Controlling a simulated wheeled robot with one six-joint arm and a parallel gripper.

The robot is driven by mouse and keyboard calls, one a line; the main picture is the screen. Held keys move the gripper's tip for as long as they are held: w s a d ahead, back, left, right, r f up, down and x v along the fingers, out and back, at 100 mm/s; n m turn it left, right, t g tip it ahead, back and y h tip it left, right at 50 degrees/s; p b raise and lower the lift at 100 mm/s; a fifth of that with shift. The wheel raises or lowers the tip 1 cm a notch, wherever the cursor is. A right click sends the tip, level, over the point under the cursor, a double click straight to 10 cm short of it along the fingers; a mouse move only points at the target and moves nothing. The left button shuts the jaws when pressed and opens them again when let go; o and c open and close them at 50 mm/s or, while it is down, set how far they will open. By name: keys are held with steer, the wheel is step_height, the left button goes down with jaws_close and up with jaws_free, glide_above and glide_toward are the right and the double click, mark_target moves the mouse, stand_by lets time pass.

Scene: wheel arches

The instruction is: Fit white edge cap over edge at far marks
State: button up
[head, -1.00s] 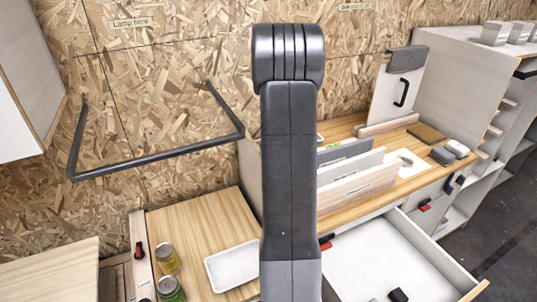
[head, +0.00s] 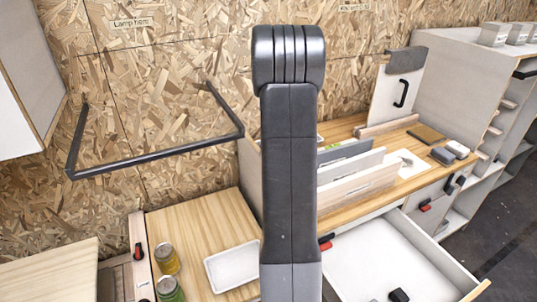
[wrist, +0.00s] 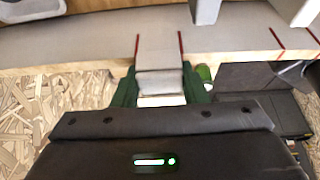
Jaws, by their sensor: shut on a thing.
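In the wrist view, my gripper (wrist: 160,88) is shut on the white edge cap (wrist: 160,80), held between its green fingers. The cap is at the wooden front edge of a pale panel (wrist: 80,45), lined up between two red marks (wrist: 181,43). It seems to overlap the edge there; I cannot tell whether it is fully seated. A second pair of red marks (wrist: 276,38) lies to the right on the same panel, with bare edge between them. In the head view, my arm hides the middle of the scene, and neither cap nor gripper shows.
A pale upright part (wrist: 205,10) stands above the panel near the cap. In the head view, a black wall rail (head: 155,160) juts out at left. A white tray (head: 232,266) and jars (head: 167,260) stand on the bench. A drawer (head: 380,255) is open at right.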

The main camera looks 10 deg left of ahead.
steer(key=shift+s+f, duration=0.2)
steer(key=shift+f, duration=0.4)
steer(key=shift+s+f, duration=0.15)
steer(key=shift+f, duration=0.45)
steer(key=o, duration=1.1)
steer(key=shift+f, duration=0.1)
steer(key=a+b+v, duration=0.1)
steer(key=v, duration=1.5)
steer(key=shift+w+r, duration=0.25)
steer(key=shift+r, duration=0.05)
steer(key=shift+f, duration=0.1)
steer(key=x, duration=1.2)
steer(key=shift+w+d+f+p, duration=0.1)
steer(key=shift+d+f+p, duration=0.15)
steer(key=shift+p, duration=0.05)
